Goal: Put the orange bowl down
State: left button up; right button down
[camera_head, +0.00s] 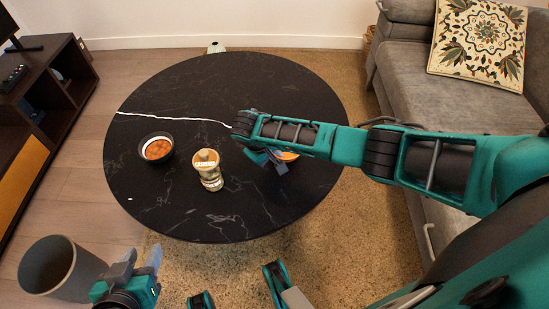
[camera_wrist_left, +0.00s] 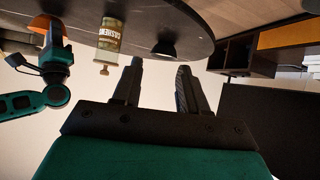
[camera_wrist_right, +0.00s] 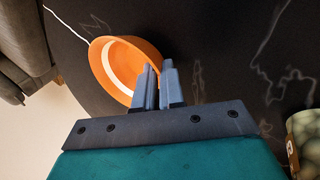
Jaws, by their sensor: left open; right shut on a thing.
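The orange bowl (camera_head: 287,156) is at the right part of the black round table, partly hidden behind my right arm in the head view. In the right wrist view the orange bowl (camera_wrist_right: 128,55) shows its rim and pale-banded inside. My right gripper (camera_wrist_right: 158,72) is shut on its wall. It also shows in the head view (camera_head: 270,160). I cannot tell whether the bowl touches the table. My left gripper (camera_head: 138,264) is open and empty, low in front of the table. Its fingers show apart in the left wrist view (camera_wrist_left: 160,72).
The black round table (camera_head: 245,90) also bears a labelled jar (camera_head: 210,181), left of the orange bowl, and a dark bowl (camera_head: 143,154) with orange contents. A grey bin (camera_head: 85,268) stands at front left. A grey sofa (camera_head: 440,100) is at right. The table's back is mostly clear.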

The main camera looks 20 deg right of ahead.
jog(key=shift+f, duration=0.4)
jog(key=shift+r, duration=0.1)
jog(key=c, duration=1.2)
grip_release()
jog(key=shift+c, duration=0.2)
pick_arm(q)
jog(key=shift+w+d+r, duration=0.2)
jog(key=shift+w+r, duration=0.1)
jog(key=shift+r, duration=0.05)
